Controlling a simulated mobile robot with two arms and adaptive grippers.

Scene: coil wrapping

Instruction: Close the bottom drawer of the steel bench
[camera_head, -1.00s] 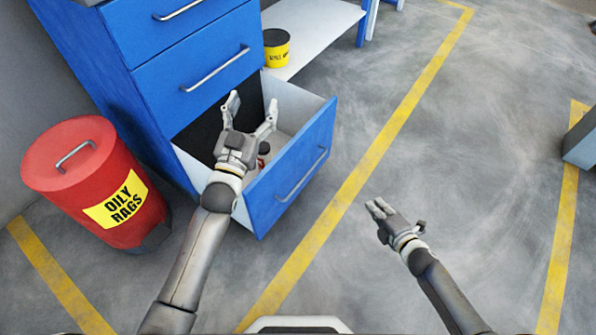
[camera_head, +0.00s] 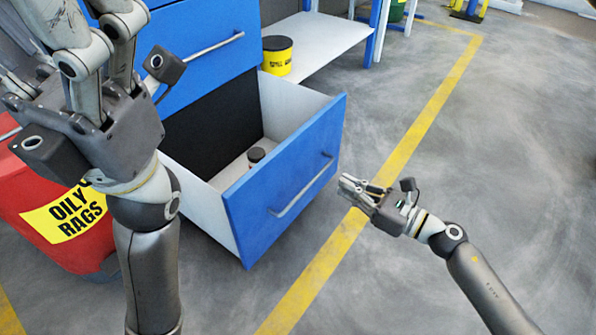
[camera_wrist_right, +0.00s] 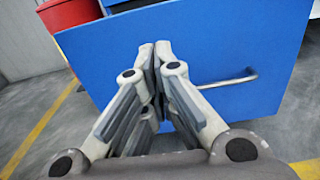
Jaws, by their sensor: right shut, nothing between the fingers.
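The bottom drawer (camera_head: 285,195) of the blue steel bench (camera_head: 200,25) stands pulled out, with a blue front, white sides and a bar handle (camera_head: 302,187). A small dark-topped object (camera_head: 255,155) lies inside. My right gripper (camera_head: 347,186) is shut and empty, just right of the drawer front in the head view. In the right wrist view its fingertips (camera_wrist_right: 155,52) point at the blue front (camera_wrist_right: 200,65); I cannot tell whether they touch. My left gripper (camera_head: 95,30) is raised close to the camera at upper left, its fingertips cut off by the frame.
A red oily-rags bin (camera_head: 75,225) stands left of the drawer, partly behind my left arm. A yellow spill can (camera_head: 277,57) sits on a white low shelf (camera_head: 325,40) behind.

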